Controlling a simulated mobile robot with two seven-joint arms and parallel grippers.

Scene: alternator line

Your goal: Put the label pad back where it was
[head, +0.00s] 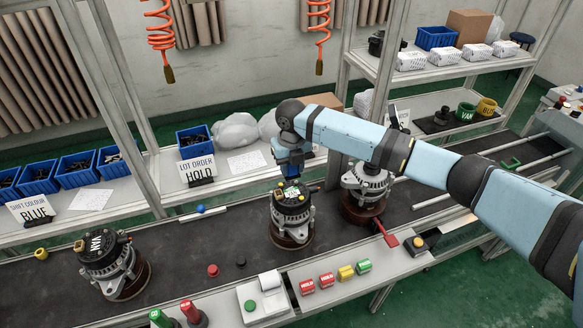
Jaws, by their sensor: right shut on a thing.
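My right gripper (291,171) comes in from the right and points down over the middle alternator (293,218) on the dark line. It is shut on a small green-and-white piece (292,191), which I take for the label pad. This piece is right at the alternator's top; I cannot tell whether it touches. The gripper and wrist hide part of it. My left gripper is not in view.
Another alternator (108,263) stands at left and one (368,185) at right, partly behind my arm. Red, yellow and green blocks (326,281) line the front ledge. A red knob (213,270) and a red lever (387,236) are nearby. Frame posts (117,90) rise behind.

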